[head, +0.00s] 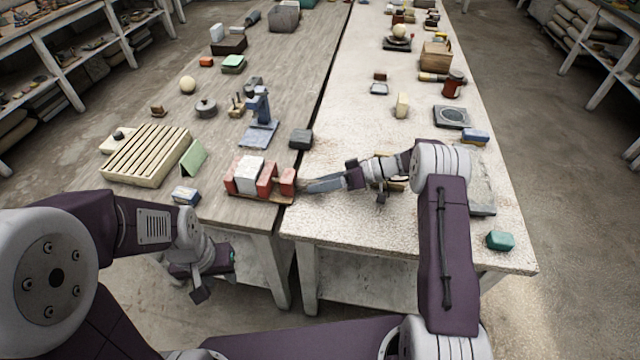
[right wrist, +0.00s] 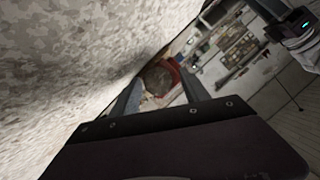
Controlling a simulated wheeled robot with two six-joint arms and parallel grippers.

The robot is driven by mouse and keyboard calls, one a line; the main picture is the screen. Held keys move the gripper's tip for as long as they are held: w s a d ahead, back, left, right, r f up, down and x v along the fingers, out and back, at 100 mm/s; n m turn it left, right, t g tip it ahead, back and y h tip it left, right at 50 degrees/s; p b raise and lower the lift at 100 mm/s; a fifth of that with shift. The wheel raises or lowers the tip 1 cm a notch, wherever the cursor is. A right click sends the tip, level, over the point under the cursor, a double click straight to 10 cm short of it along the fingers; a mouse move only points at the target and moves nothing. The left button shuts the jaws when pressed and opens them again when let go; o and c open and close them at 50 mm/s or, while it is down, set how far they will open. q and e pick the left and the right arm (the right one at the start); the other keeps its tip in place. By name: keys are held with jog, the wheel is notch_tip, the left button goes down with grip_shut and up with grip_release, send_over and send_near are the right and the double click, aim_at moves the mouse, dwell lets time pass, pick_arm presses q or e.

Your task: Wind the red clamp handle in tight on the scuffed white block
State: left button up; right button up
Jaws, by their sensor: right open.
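The clamp (head: 240,196) sits at the front right corner of the left table, with red jaws. The scuffed white block (head: 249,172) stands between its jaws. Its red end part (head: 288,181) is on the right, facing my right gripper. My right gripper (head: 308,186) reaches in from the right, low over the table gap. In the right wrist view its fingers are apart, with a brownish round end (right wrist: 158,80) and red (right wrist: 173,70) between or just beyond the tips. Contact is unclear. My left gripper (head: 201,283) hangs off the table's front edge; its opening is unclear.
A slatted wooden rack (head: 146,156), a green wedge (head: 194,158) and a small blue-and-white block (head: 186,195) are left of the clamp. A dark grey block (head: 301,139) and a blue stand (head: 259,132) are behind it. A narrow gap separates the tables.

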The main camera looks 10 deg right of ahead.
jog(key=b+v, duration=0.1)
jog(key=v, duration=0.7)
jog(key=shift+s+d+r, duration=0.1)
jog(key=shift+d+r, duration=0.1)
jog(key=shift+d, duration=0.25)
